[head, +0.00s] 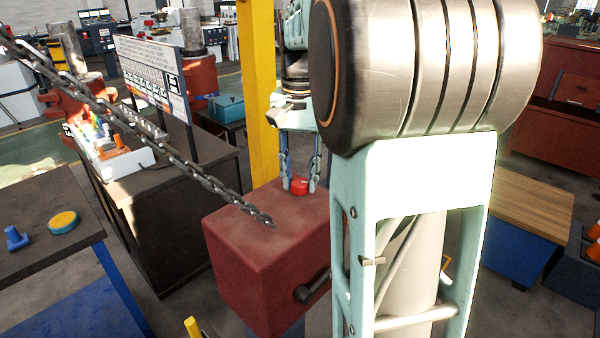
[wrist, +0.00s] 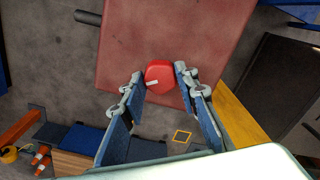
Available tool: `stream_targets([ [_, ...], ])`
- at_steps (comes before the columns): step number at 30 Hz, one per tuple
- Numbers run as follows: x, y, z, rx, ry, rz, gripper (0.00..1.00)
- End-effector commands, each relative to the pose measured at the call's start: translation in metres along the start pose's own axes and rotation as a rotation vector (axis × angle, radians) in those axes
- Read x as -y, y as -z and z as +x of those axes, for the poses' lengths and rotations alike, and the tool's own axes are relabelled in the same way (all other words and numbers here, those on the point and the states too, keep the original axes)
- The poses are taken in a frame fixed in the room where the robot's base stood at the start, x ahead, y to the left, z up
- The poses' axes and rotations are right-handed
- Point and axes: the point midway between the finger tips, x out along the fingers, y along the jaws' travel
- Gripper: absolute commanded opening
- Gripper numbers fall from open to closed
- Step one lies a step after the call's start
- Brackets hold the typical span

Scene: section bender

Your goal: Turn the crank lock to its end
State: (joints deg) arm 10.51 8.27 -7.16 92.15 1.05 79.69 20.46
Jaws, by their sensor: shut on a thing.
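The crank lock looks to be the small red knob (wrist: 158,71) on the top face of a dark red box (head: 250,255). In the wrist view a short white mark shows on the knob's near side, lying nearly level across the picture. My gripper (wrist: 160,77) points down at the box, with one finger on each side of the knob, shut on it. In the head view the gripper (head: 300,186) stands over the box's far part, and the knob shows between the fingertips. A black crank handle (head: 312,289) sticks out from the box's side, partly hidden by my arm.
A dark chain-like bar (head: 150,130) crosses the head view and ends over the box. A yellow post (head: 258,90) stands behind the gripper. A table with a blue piece (head: 16,238) and a yellow disc (head: 63,221) is at left. A sign (head: 153,77) stands on a bench.

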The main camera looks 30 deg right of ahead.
Motion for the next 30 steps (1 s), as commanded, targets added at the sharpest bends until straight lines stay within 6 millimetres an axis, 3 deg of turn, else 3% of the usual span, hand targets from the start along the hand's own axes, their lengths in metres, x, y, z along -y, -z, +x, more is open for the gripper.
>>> stream_targets([
  [18,0.0001,0.0006,-0.0005,-0.002,0.001,0.048,0.04],
  [19,0.0002,0.0006,-0.0005,-0.002,0.001,0.048,0.30],
  [21,0.0001,0.0005,-0.0005,-0.002,0.001,0.048,0.38],
  [24,0.0001,0.0004,-0.0004,-0.002,0.001,0.047,0.46],
  [30,0.0000,0.0003,-0.0003,-0.001,0.000,0.047,0.46],
])
